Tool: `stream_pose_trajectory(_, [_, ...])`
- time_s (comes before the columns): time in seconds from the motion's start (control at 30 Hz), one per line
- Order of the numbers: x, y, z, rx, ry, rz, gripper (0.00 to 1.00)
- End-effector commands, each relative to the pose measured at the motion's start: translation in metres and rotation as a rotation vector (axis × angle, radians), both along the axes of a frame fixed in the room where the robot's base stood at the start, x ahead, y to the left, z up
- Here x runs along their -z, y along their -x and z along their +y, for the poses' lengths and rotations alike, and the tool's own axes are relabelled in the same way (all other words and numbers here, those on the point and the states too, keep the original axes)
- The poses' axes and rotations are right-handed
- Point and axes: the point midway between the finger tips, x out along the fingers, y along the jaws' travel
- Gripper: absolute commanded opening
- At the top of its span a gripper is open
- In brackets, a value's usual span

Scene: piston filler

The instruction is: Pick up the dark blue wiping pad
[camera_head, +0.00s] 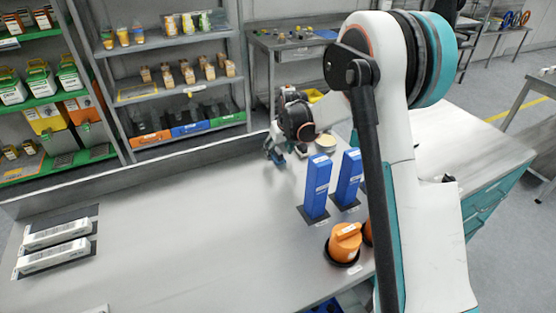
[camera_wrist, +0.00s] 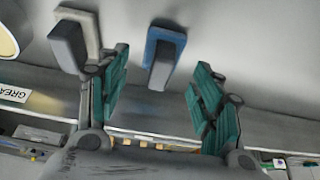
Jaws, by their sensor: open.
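The dark blue wiping pad (camera_wrist: 178,38) lies on the worktop in the wrist view, a flat blue base with a grey block-shaped grip on top. My gripper (camera_wrist: 161,72) is open, its two teal fingers apart, with the pad's grip showing between and just beyond the fingertips. I cannot tell how far above the pad the fingers are. A second pad (camera_wrist: 90,22), pale with a dark grey grip, lies left of it, close to the left finger. In the head view my gripper (camera_head: 276,153) is low over the far part of the worktop and mostly hides the pads.
Two tall blue boxes (camera_head: 317,186) stand on dark mats to the right of my gripper. Orange containers (camera_head: 345,241) stand nearer. A round pale-topped item (camera_head: 325,141) is just right of the gripper. White boxes (camera_head: 54,256) lie at left. The middle of the worktop (camera_head: 190,230) is clear.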

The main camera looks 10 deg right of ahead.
Motion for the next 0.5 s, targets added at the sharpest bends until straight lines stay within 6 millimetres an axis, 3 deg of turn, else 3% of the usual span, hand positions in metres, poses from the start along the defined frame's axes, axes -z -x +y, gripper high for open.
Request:
stream_pose_trajectory(0.1, [0.0175,-0.0060,0.0012,0.000,0.000,0.000,0.60])
stream_pose_trajectory(0.37, [0.0188,-0.0072,0.0014,0.000,0.000,0.000,0.60])
stream_pose_trajectory(0.5, [0.0188,-0.0072,0.0014,0.000,0.000,0.000,0.28])
